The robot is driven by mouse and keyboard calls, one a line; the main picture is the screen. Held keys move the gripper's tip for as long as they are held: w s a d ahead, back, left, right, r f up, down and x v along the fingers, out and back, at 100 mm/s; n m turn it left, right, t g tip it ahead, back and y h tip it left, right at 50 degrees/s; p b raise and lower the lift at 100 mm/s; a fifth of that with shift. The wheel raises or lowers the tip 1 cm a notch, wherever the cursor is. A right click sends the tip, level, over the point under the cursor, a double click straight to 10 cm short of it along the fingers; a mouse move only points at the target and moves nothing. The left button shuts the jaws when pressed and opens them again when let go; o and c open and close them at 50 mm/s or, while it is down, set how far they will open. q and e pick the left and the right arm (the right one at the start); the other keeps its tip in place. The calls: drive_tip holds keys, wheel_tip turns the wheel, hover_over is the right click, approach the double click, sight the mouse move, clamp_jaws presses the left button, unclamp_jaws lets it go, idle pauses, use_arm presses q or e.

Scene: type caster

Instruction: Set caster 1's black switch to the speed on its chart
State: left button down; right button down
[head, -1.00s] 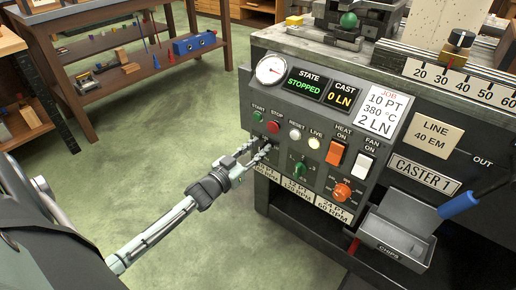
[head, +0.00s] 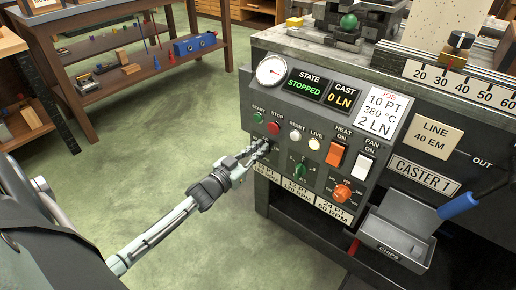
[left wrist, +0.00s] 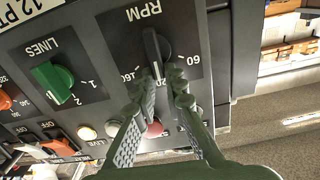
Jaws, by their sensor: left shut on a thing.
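Caster 1's control panel (head: 322,118) faces me. The black switch (left wrist: 152,46), labelled RPM, shows in the left wrist view with marks reading 60 and 160 beside it; its pointer setting cannot be told. My left gripper (head: 262,148) is shut on the switch, and its fingertips (left wrist: 168,78) pinch the near end of the knob. In the head view the fingers hide the switch. The chart plates (head: 299,190) along the panel's lower edge pair type sizes with RPM; the 24 PT plate reads 60 RPM. The job card (head: 381,112) reads 10 PT, 380 °C, 2 LN.
Close to the switch are the green start and red stop (head: 274,128) buttons and the green LINES knob (head: 300,169). An orange knob (head: 342,193) and a chip tray (head: 398,232) lie further right. Open floor (head: 150,150) is left of the caster.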

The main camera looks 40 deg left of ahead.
use_arm(q)
drive_tip(key=m, duration=0.2)
drive_tip(key=d+m, duration=0.1)
drive_tip(key=m, duration=0.1)
drive_tip(key=f+m, duration=0.1)
drive_tip(key=m, duration=0.2)
drive_tip(key=shift+d, duration=0.2)
drive_tip(key=shift+s+d+f+m, duration=0.1)
drive_tip(key=shift+m, duration=0.8)
drive_tip(key=shift+d+f+m+b, duration=0.15)
drive_tip(key=shift+m+b, duration=0.15)
drive_tip(key=shift+m, duration=1.1)
use_arm(e)
drive_tip(key=shift+s+d+r, duration=0.1)
drive_tip(key=shift+r, duration=0.5)
use_arm(q)
drive_tip(key=c, duration=1.6)
unclamp_jaws()
use_arm(e)
drive_tip(key=shift+a, duration=0.25)
